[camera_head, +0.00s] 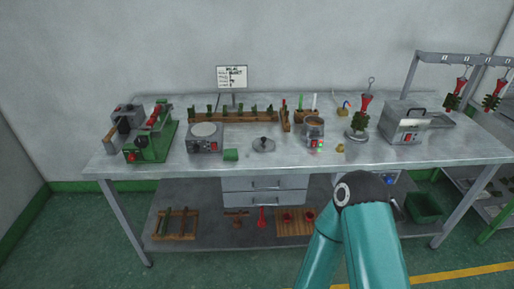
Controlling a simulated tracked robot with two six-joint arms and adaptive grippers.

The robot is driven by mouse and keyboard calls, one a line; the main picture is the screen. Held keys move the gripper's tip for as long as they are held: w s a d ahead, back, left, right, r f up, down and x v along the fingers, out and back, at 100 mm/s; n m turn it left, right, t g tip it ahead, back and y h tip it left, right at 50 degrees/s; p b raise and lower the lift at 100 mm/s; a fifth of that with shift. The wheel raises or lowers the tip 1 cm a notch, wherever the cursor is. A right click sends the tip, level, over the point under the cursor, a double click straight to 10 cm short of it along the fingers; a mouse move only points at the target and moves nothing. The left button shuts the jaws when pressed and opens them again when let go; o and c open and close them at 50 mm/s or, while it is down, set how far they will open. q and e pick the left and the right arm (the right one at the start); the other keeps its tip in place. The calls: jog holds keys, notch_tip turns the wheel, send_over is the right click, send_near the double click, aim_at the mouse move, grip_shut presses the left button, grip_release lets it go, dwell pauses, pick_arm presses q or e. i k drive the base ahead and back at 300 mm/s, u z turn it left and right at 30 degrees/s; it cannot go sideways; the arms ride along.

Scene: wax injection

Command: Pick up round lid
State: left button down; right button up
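The round lid (263,145), a flat grey disc with a small dark knob on top, lies on the metal workbench (210,176) near its middle. Nothing is touching it from above. Teal links of one of my arms rise from the bottom right of the picture and bend at a dark joint in front of the bench. No gripper fingers show, so neither gripper can be seen at the lid.
A hot plate (205,143) and a green cup (231,155) are left of the lid. A pot (314,131) stands to its right. A wooden rack (236,117) is behind it. The bench front near the lid is clear.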

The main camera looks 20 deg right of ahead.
aim_at(262, 143)
jog(key=z, duration=0.1)
jog(key=i, duration=0.9)
jog(key=u, duration=0.05)
